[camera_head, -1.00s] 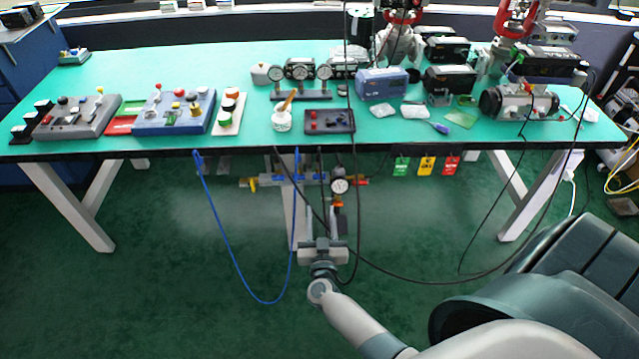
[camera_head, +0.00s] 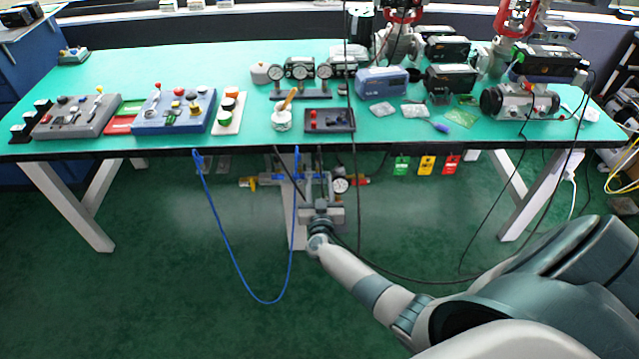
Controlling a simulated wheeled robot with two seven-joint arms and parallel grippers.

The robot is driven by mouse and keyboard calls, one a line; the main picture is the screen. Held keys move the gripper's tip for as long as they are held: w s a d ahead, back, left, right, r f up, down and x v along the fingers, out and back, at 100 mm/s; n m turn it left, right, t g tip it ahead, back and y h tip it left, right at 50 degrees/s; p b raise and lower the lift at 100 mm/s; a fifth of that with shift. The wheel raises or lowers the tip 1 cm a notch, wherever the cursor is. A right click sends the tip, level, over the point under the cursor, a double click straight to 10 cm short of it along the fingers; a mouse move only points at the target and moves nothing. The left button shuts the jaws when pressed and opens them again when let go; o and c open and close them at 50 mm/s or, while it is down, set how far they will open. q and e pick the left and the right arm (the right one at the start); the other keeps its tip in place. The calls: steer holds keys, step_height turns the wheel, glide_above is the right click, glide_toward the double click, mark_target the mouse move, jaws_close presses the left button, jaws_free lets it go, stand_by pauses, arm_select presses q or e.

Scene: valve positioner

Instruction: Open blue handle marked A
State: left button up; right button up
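A pipe assembly (camera_head: 271,180) with blue, yellow and red parts hangs under the front edge of the table. Small blue parts show along it, but no letter A can be read, so I cannot tell which is the blue handle marked A. A round gauge (camera_head: 341,185) sits on its right part. My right gripper (camera_head: 319,184) points away from me at the assembly, with its fingers spread apart in front of the middle, left of the gauge. It hides part of the assembly. I cannot tell whether the fingers touch it. My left gripper is out of view.
The green table (camera_head: 240,63) carries control boxes, gauges and instruments. A blue hose (camera_head: 216,232) loops down left of my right arm. Black cables hang on the right. Green, yellow and red tags (camera_head: 427,165) hang at the table edge. The floor below is open.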

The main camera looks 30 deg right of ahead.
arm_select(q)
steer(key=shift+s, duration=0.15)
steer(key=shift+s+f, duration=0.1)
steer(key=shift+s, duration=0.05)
arm_select(e)
steer(key=c, duration=0.8)
steer(key=shift+o, duration=0.2)
steer(key=shift+m, duration=0.4)
steer(key=shift+f+m, duration=0.1)
steer(key=shift+m, duration=0.5)
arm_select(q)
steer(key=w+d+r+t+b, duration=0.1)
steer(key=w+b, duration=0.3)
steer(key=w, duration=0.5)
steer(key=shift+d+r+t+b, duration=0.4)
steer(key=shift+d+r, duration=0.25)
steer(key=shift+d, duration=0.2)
arm_select(e)
steer(key=shift+m, duration=7.9)
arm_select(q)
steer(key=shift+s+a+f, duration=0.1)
